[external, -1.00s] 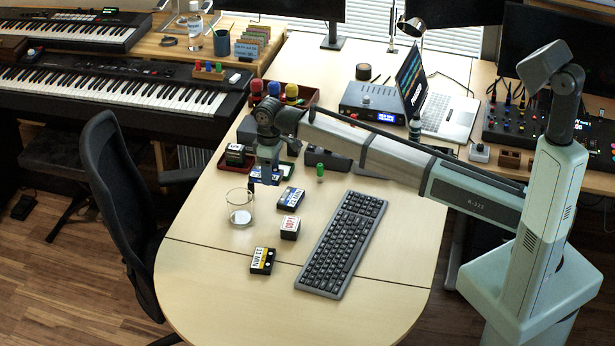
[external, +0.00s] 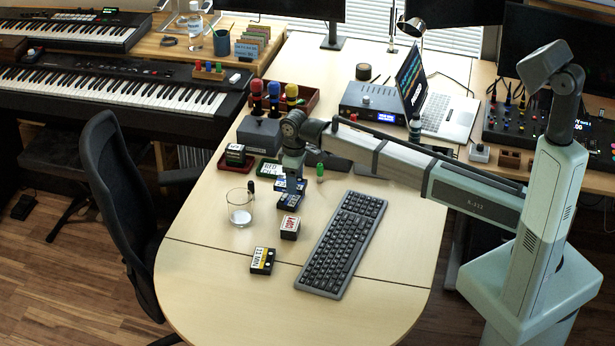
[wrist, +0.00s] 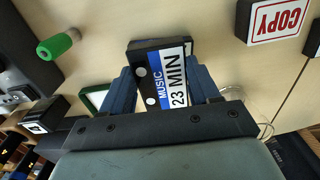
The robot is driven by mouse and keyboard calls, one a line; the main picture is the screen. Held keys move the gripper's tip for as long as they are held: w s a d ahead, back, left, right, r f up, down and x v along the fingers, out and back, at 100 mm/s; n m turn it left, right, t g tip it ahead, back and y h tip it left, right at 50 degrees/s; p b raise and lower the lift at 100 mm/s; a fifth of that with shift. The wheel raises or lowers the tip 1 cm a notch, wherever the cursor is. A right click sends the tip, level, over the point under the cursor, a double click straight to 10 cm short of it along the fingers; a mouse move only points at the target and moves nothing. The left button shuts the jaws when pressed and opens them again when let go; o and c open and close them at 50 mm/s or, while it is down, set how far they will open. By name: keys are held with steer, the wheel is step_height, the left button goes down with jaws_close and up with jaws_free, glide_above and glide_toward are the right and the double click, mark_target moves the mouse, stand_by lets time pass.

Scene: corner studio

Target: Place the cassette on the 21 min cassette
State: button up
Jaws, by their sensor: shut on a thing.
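My gripper (external: 291,178) is shut on a black cassette with a blue and white label (external: 298,187). In the wrist view the cassette (wrist: 172,80) between my gripper's blue fingers (wrist: 165,85) reads "MUSIC 23 MIN". Another blue-labelled cassette (external: 289,201) lies on the table directly below my gripper, partly hidden; I cannot read its label. I cannot tell whether the held cassette touches it. A dark edge shows past the held cassette in the wrist view. A yellow-labelled "11 MIN" cassette (external: 262,261) lies nearer the front.
A "COPY" box (external: 290,228) stands just in front of the lower cassette, and a glass (external: 240,210) to its left. A keyboard (external: 343,245) lies to the right. A green cylinder (external: 320,171) stands behind. The front of the table is clear.

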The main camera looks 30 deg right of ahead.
steer(key=shift+f, duration=1.6)
steer(key=shift+f, duration=0.15)
steer(key=o, duration=1.1)
steer(key=shift+c, duration=0.2)
step_height(320, 180, up, 12)
steer(key=shift+r, duration=0.2)
